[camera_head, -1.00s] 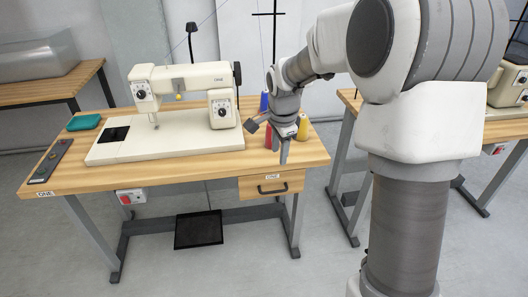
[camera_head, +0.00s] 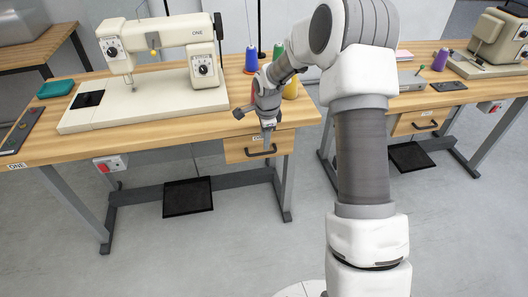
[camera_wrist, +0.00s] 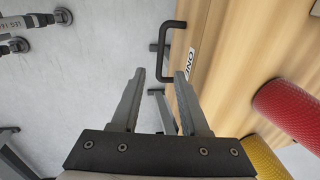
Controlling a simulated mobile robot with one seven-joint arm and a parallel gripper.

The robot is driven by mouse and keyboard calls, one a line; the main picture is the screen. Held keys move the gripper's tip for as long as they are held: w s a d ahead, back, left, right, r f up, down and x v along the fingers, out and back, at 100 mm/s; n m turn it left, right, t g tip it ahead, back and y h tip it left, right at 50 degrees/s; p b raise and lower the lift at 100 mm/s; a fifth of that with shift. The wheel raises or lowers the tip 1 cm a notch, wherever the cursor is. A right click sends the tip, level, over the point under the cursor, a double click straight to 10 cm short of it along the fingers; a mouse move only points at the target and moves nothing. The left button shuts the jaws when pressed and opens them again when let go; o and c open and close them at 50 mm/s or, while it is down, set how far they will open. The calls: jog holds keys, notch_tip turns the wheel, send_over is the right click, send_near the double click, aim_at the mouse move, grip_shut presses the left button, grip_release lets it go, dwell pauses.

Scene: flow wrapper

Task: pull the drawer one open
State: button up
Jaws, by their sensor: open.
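Drawer one (camera_head: 237,149) is a wooden drawer under the right end of the sewing table, and it looks shut. Its dark bar handle (camera_head: 262,154) shows in the head view, partly behind my gripper (camera_head: 267,140). In the wrist view the handle (camera_wrist: 165,48) stands out from the drawer front, beside the ONE label (camera_wrist: 190,64). My gripper (camera_wrist: 160,75) is open and empty there. Its fingers point toward the handle, which lies just beyond the fingertips, roughly in line with the gap. I see no contact.
The sewing machine (camera_head: 165,33) stands on the table (camera_head: 160,135). Red (camera_wrist: 290,112) and yellow (camera_wrist: 262,158) thread spools stand near the table's edge close to my wrist. A second table (camera_head: 430,97) with its own drawer is at the right. The floor in front is clear.

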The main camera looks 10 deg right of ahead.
aim_at(264, 153)
jog(key=f, duration=0.3)
jog(key=w+f+b, duration=0.1)
jog(key=f, duration=0.2)
jog(key=shift+w+f, duration=0.2)
jog(key=shift+f, duration=0.05)
grip_shut()
dwell(1.2)
